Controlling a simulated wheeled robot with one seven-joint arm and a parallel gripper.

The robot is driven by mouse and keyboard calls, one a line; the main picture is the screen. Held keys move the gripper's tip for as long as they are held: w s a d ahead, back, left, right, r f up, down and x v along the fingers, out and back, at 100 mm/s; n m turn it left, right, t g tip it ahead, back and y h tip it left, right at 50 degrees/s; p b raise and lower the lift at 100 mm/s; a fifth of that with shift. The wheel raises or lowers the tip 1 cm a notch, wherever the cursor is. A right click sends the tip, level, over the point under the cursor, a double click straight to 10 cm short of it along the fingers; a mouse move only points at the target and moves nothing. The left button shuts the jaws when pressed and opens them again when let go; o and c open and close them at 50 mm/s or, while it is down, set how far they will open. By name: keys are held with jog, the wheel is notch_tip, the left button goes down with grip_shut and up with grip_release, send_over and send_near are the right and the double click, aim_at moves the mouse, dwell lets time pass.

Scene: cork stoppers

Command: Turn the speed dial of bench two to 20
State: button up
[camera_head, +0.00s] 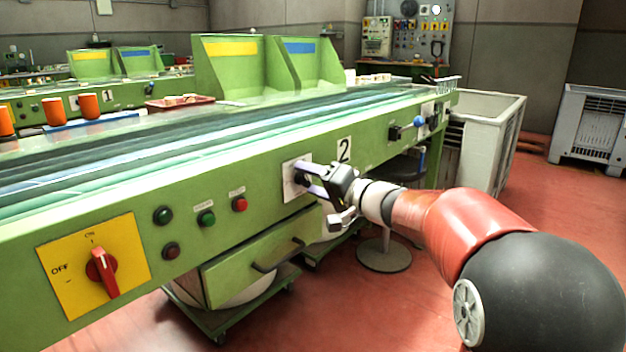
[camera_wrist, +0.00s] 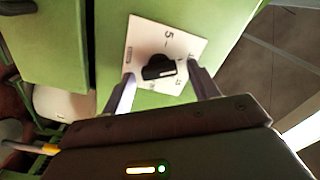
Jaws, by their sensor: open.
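The speed dial is a black knob (camera_wrist: 158,68) on a white scale plate (camera_wrist: 150,38) in the wrist view; a "5" is readable, the other marks are too small or hidden. In the head view the plate (camera_head: 288,184) sits on the green front of bench two, left of the "2" label (camera_head: 344,150). My gripper (camera_head: 308,181) is in front of the plate and hides most of the knob there. In the wrist view my gripper (camera_wrist: 160,88) is open, one finger on each side of the knob, with gaps showing between fingers and knob.
Left of the dial are a red button (camera_head: 239,204), green buttons and a yellow plate (camera_head: 70,285) with a red rotary switch (camera_head: 103,272). A drawer (camera_head: 255,268) with a handle lies below. A blue-knobbed lever (camera_head: 419,122) is to the right. Red floor is free in front.

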jog(key=c, duration=1)
